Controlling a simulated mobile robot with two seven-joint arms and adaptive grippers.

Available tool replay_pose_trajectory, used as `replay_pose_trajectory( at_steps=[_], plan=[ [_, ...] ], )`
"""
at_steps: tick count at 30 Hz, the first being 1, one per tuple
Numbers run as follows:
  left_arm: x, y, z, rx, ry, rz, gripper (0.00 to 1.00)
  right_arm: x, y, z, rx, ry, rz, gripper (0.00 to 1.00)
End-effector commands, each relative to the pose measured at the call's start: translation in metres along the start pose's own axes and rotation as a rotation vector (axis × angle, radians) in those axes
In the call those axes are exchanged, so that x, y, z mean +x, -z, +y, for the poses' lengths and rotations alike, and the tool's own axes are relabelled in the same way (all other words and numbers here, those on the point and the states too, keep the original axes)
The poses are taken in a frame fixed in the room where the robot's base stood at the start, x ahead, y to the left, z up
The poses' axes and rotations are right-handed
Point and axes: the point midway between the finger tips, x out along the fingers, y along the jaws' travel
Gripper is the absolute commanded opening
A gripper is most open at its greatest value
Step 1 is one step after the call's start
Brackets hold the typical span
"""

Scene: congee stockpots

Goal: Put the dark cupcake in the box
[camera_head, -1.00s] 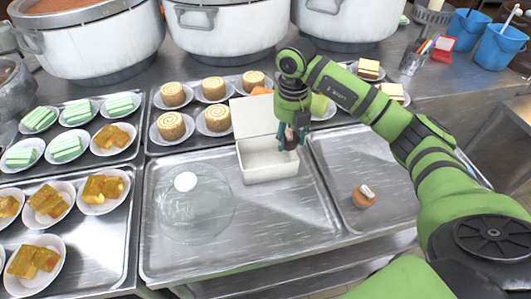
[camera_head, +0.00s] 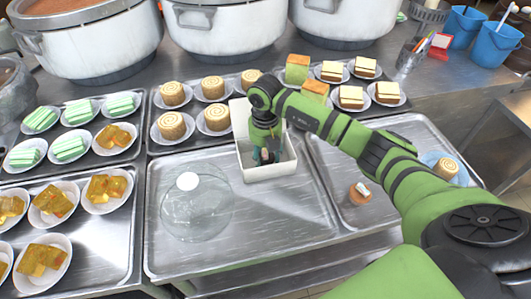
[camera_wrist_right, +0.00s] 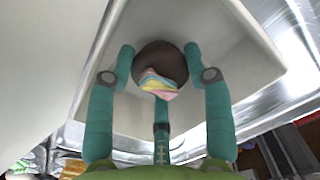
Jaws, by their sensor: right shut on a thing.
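My right gripper (camera_head: 263,157) reaches down into the open white box (camera_head: 272,174), which stands on the middle tray with its lid raised at the back. In the right wrist view its teal fingers (camera_wrist_right: 160,62) are shut around the dark cupcake (camera_wrist_right: 165,54), a dark brown round with a pastel yellow, blue and pink topping. The pale box walls and floor (camera_wrist_right: 235,50) surround it in that view. I cannot tell whether the cupcake touches the floor. In the head view the fingers mostly hide it. My left gripper is not in view.
A lighter brown cupcake (camera_head: 359,194) sits on the right tray. A clear glass dome (camera_head: 196,208) stands left of the box. Trays of plated cakes lie left and behind; large pots (camera_head: 225,28) stand at the back. A plated roll (camera_head: 446,168) is by my right arm.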

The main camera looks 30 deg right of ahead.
Motion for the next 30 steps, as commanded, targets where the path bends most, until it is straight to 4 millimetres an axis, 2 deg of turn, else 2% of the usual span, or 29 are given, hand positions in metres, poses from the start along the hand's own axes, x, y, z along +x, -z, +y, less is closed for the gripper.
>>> replay_pose_trajectory(
  at_steps=[2, 3, 4, 13, 17, 20, 30],
  plan=[
    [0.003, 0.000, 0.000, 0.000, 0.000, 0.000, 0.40, 0.003, 0.000, 0.000, 0.000, 0.000, 0.000, 0.21],
    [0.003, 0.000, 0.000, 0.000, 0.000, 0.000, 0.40, 0.004, 0.000, 0.000, 0.000, 0.000, -0.001, 0.55],
    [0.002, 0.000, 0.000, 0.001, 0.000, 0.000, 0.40, 0.003, 0.000, 0.000, 0.000, 0.000, -0.001, 0.61],
    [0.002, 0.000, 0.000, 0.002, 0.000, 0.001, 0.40, 0.002, 0.000, 0.000, 0.000, 0.000, 0.000, 0.61],
    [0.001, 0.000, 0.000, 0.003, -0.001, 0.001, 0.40, -0.005, -0.001, 0.000, 0.000, -0.001, -0.002, 0.61],
    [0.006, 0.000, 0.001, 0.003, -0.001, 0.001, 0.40, -0.020, -0.002, 0.000, -0.001, -0.003, -0.004, 0.61],
    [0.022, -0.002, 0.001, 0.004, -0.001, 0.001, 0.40, -0.091, -0.001, 0.001, 0.001, -0.004, -0.004, 0.61]
  ],
)
